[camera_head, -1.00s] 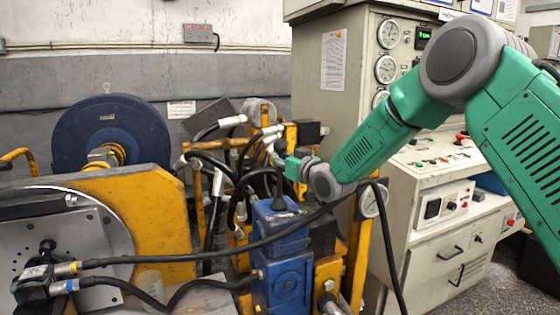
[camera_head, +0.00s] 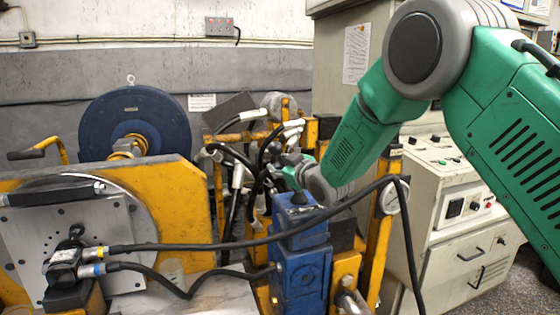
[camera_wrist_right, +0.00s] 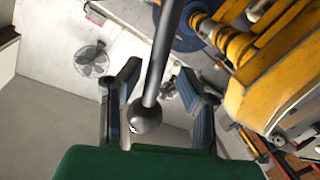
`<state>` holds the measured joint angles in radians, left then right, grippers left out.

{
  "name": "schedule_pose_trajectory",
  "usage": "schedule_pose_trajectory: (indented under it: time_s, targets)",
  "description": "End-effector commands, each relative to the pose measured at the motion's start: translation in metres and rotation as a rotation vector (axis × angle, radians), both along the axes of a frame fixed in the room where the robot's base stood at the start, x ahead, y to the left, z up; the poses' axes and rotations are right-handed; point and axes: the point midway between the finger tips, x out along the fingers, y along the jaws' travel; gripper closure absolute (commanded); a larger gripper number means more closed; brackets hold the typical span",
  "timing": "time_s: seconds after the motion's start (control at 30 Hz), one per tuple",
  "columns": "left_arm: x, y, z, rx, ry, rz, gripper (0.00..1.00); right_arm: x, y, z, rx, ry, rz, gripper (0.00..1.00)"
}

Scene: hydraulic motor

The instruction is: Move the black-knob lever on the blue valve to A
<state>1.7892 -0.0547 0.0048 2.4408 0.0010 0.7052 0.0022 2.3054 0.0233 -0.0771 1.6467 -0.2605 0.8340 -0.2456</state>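The blue valve (camera_head: 300,262) stands upright in the middle of the head view, with a dark lever base (camera_head: 298,198) on its top. My right gripper (camera_head: 292,172) is just above the valve top. In the right wrist view, the black-knob lever (camera_wrist_right: 163,60) runs down from the top edge to a round black knob (camera_wrist_right: 145,117). The knob lies between the two blue-grey fingers of my right gripper (camera_wrist_right: 162,105), which are apart with gaps visible on both sides. The head view hides the knob. I see no A mark. My left gripper is not in view.
Black hoses (camera_head: 230,246) run across the front of the valve. A yellow frame (camera_head: 160,205) with a steel plate stands at left, and a blue disc (camera_head: 165,115) behind it. The grey control cabinet (camera_head: 450,200) stands at right, behind my arm.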

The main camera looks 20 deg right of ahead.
Motion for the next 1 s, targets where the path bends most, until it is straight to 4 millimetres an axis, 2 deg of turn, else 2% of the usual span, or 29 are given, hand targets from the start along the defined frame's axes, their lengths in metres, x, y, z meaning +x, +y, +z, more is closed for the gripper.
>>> schedule_pose_trajectory:
  time_s: [0.27, 0.4, 0.57, 0.8, 1.0]
  targets:
    - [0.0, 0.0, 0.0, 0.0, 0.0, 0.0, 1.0, 0.001, 0.0, 0.007, 0.003, -0.013, 0.0, 0.67]
    - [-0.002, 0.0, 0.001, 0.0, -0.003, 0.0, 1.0, -0.006, -0.001, 0.009, 0.003, -0.015, -0.001, 0.67]
    - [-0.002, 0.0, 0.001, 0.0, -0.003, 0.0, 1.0, -0.033, -0.005, 0.011, 0.003, -0.014, -0.001, 0.67]
    - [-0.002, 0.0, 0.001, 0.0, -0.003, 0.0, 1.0, -0.084, -0.011, 0.014, 0.003, -0.01, -0.002, 0.67]
    - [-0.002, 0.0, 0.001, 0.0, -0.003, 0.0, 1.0, -0.11, -0.014, 0.015, 0.001, -0.01, 0.0, 0.67]
